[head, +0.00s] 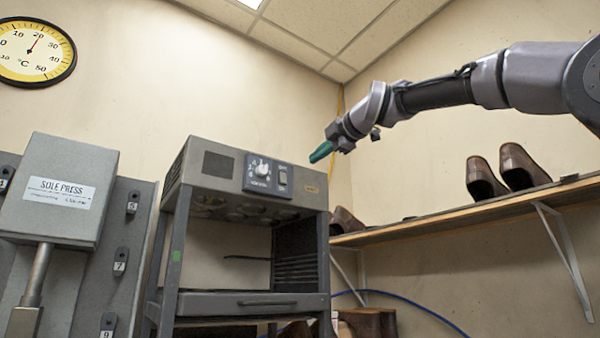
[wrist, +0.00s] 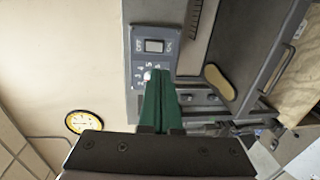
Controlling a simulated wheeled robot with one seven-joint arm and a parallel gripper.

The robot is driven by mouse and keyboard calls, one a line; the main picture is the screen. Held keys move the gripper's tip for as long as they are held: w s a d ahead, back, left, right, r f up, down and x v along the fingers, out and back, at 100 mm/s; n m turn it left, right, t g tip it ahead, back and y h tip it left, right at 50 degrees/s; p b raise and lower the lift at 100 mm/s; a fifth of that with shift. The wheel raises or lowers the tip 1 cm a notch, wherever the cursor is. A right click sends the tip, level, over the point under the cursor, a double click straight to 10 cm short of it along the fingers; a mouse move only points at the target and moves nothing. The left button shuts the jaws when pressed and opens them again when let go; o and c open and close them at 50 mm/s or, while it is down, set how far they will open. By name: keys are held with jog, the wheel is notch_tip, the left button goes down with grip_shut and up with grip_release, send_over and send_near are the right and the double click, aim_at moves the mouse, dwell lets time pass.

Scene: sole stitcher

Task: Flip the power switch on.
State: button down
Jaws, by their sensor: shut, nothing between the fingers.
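The power switch (head: 283,177) is a small rocker on a dark control panel (head: 254,185) at the upper front of a grey machine (head: 206,163). A white numbered dial (head: 262,169) sits left of it. In the wrist view the switch (wrist: 154,45) shows unobstructed, beyond the fingertips; the dial (wrist: 148,75) is partly hidden by the fingers. My gripper (head: 320,153) has green fingers, shut and empty, up and right of the panel in the head view. The fingers also show in the wrist view (wrist: 161,74). I cannot tell which way the rocker is set.
A sole press (head: 65,165) stands at left. A wall shelf (head: 470,216) with brown shoes (head: 522,167) is at right. A round thermometer (head: 35,52) hangs on the wall. The space in front of the panel looks clear.

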aim_at(284, 182)
jog(key=x, duration=1.3)
jog(key=shift+w+a, duration=0.25)
jog(key=shift+a, duration=0.05)
jog(key=shift+f, duration=0.1)
jog(key=shift+w+a, duration=0.1)
jog(key=shift+w, duration=0.1)
jog(key=shift+f, duration=0.1)
jog(key=shift+s, duration=0.1)
